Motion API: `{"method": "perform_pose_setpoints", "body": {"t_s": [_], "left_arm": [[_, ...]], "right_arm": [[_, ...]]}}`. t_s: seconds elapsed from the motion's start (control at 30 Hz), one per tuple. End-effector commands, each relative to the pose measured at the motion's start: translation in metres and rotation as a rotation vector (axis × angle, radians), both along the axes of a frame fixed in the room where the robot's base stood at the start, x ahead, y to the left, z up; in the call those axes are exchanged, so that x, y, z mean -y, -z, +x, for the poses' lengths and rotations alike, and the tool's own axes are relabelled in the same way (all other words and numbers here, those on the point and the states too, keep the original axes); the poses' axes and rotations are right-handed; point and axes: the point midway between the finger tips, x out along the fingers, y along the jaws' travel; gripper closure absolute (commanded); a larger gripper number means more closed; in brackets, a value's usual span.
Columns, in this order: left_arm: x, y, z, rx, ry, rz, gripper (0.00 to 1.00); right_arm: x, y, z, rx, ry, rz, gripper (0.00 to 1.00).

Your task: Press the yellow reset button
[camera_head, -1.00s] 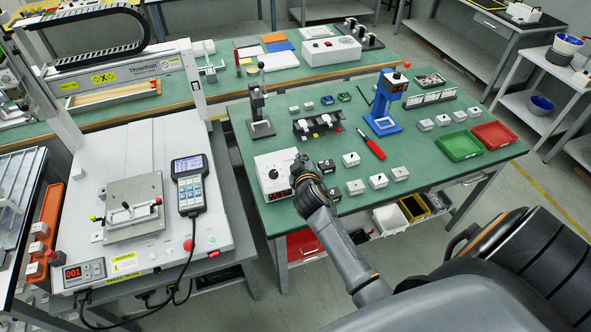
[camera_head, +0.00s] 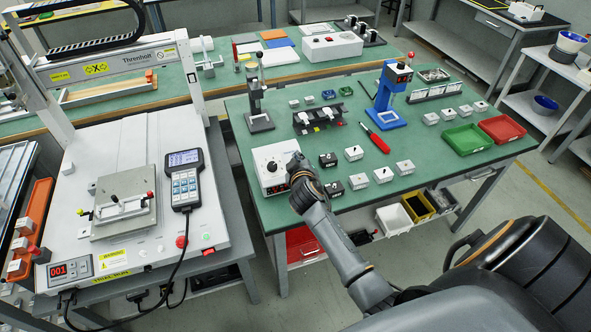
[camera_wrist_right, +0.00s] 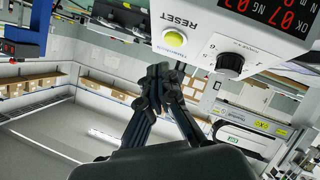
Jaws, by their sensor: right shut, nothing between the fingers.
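The yellow reset button (camera_wrist_right: 174,38) sits beside the word RESET on the front of a white control box (camera_wrist_right: 200,25) in the right wrist view. In the head view the same box (camera_head: 268,158) stands on the green bench; I cannot make out the button there. My right gripper (camera_wrist_right: 160,75) is shut and empty, its fingertips just short of the button and slightly to one side in the wrist view. Whether they touch the box is unclear. In the head view the right gripper (camera_head: 296,160) is at the box's right side. My left gripper is not in view.
A black knob (camera_wrist_right: 230,65) and red number displays (camera_wrist_right: 270,10) share the box's front. Small grey and black blocks (camera_head: 354,153) stand right of the gripper on the bench (camera_head: 300,75). The gantry machine (camera_head: 150,140) is at left.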

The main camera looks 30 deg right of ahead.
Motion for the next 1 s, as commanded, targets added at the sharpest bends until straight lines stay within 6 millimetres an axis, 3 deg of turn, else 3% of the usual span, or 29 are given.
{"method": "perform_pose_setpoints", "body": {"t_s": [0.2, 1.0], "left_arm": [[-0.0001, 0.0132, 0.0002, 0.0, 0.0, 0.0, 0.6], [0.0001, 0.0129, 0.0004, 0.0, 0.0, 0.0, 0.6]], "right_arm": [[0.0015, 0.0129, 0.0051, 0.0, 0.001, 0.001, 1.0], [0.0014, 0.0128, 0.0055, 0.0, 0.001, 0.001, 1.0]]}}
